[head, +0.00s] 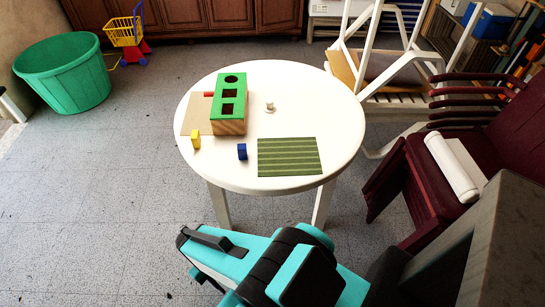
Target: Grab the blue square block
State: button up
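The blue square block (242,152) is a small cube standing on the white round table (208,165), near its front edge. It is just left of a green striped mat (290,157) and in front of a green-topped wooden box (232,113) with shaped holes. My teal and black arm lies across the bottom of the view, in front of and below the table. A dark part at its left end may be my gripper (207,241), but its fingers cannot be made out. It is well apart from the blue block, which nothing touches.
A yellow block (195,139), a red piece (208,94) and a small grey object (270,107) are on the table. A dark red chair (415,190) crowds the right, with a white chair behind. A green tub (60,78) stands left. The left floor is mostly clear.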

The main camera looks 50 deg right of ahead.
aim_at(241, 148)
jog(key=z, duration=0.1)
jog(key=k, duration=0.85)
jog(key=u, duration=0.3)
